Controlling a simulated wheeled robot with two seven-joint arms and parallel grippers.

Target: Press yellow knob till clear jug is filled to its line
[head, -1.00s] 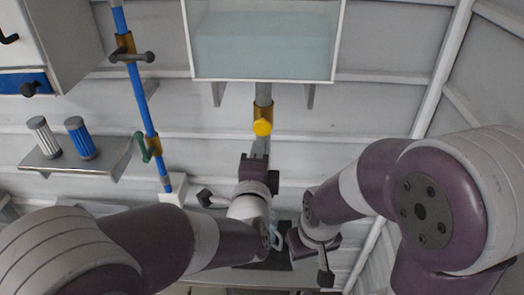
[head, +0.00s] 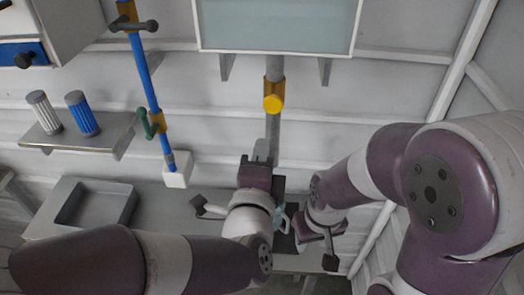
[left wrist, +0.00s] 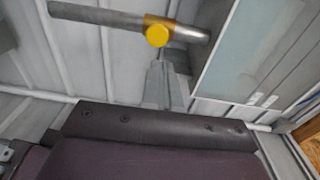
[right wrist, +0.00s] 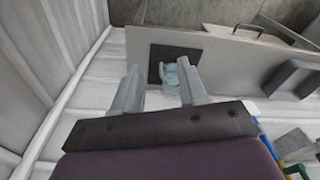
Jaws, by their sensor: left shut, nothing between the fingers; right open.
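The yellow knob (head: 273,103) sits on a brass collar on the grey pipe under the hopper (head: 278,25). It also shows in the left wrist view (left wrist: 157,35), just beyond my left fingertips. My left gripper (head: 262,150) is shut and empty, below the knob in the head view and apart from it. The clear jug (head: 281,220) is mostly hidden behind my left wrist. In the right wrist view the bluish jug (right wrist: 172,76) stands on a dark mat, beyond my right gripper (right wrist: 160,80), which is open and empty. Its fill level and line cannot be made out.
A grey bench (head: 150,210) bears an empty tray (head: 68,207) at the left. A blue pipe (head: 150,90) with a green handle (head: 148,125) runs down at the left. A shelf (head: 105,143) holds two striped cylinders (head: 82,113). The right wall stands close to my right arm.

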